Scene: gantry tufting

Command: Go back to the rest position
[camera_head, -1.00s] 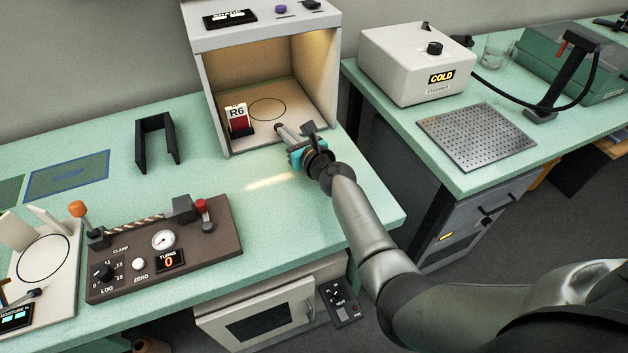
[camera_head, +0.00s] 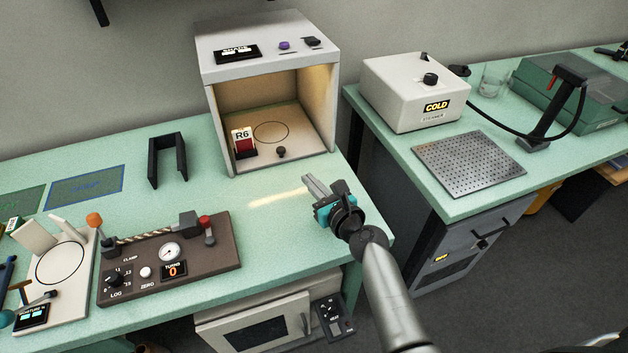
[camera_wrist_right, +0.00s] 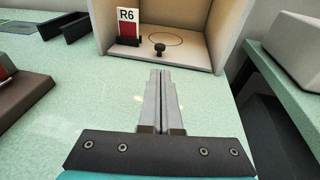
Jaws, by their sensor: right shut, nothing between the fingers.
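My right gripper (camera_head: 314,187) is over the front right part of the green bench, in front of the open light box. In the right wrist view its two grey fingers (camera_wrist_right: 163,75) lie together with nothing between them. They point toward the box opening and are apart from the box. My left gripper does not show in either view.
The light box (camera_head: 325,110) holds a red card marked R6 (camera_head: 244,145) and a small dark knob (camera_head: 281,152). A black bracket (camera_head: 168,158) and a brown clamp panel (camera_head: 190,275) stand leftward. A steamer (camera_head: 400,95) and perforated plate (camera_head: 470,165) occupy the right bench.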

